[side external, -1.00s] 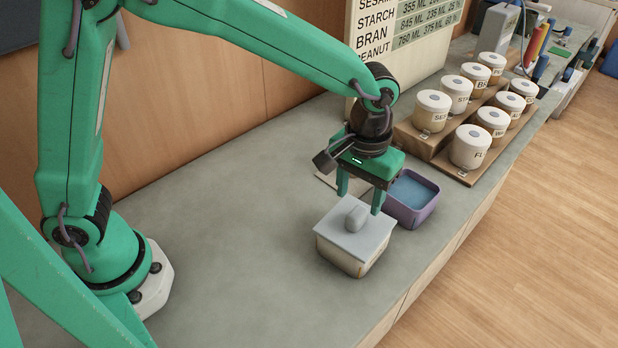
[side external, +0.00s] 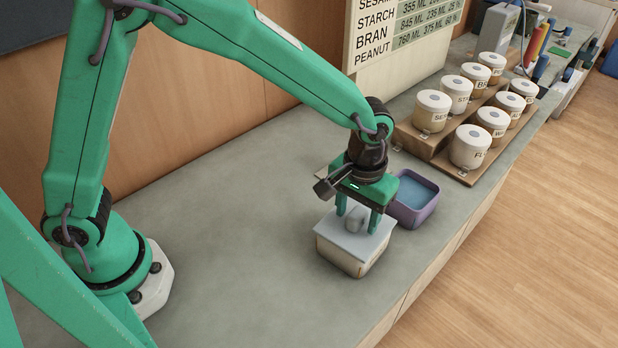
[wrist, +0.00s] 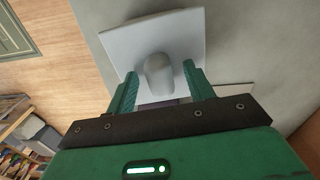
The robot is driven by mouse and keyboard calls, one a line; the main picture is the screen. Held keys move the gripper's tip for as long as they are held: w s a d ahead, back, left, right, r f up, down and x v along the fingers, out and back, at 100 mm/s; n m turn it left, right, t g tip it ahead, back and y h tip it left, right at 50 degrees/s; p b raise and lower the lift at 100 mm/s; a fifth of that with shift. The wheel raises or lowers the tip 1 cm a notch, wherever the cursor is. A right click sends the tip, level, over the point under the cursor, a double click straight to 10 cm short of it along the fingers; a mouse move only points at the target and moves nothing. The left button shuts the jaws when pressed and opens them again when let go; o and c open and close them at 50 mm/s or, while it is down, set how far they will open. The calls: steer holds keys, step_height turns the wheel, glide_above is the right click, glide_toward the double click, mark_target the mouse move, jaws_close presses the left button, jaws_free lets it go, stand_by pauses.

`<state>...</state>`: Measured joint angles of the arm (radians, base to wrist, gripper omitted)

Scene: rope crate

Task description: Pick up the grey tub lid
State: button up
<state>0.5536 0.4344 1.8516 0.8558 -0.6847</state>
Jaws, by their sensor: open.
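The grey tub lid (side external: 350,243) lies flat on a cream tub (side external: 345,260) on the grey counter. A rounded grey knob stands up at its middle. My gripper (side external: 357,222) is open and low over the lid, with one finger on each side of the knob. In the wrist view the lid (wrist: 140,40) fills the upper middle, and the knob (wrist: 158,72) sits between the fingertips of my gripper (wrist: 159,84), with a gap visible on both sides. I cannot tell whether the fingertips touch the lid.
A purple bin (side external: 414,206) with a blue inside stands just behind and right of the tub. Several white-lidded jars (side external: 470,146) stand on a stepped wooden rack at the back right. A label board (side external: 405,35) stands at the back. The counter left of the tub is clear.

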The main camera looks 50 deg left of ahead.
mark_target(358, 213)
jaws_close()
stand_by(0.3)
steer(key=shift+r, duration=0.15)
steer(key=shift+r, duration=0.5)
step_height(358, 213, up, 3)
steer(key=shift+s+d+r, duration=0.1)
steer(key=shift+s+r, duration=0.05)
steer(key=s+d+r, duration=0.5)
steer(key=s+r, duration=0.1)
steer(key=s, duration=0.4)
steer(key=shift+r, duration=0.25)
steer(key=shift+d, duration=0.1)
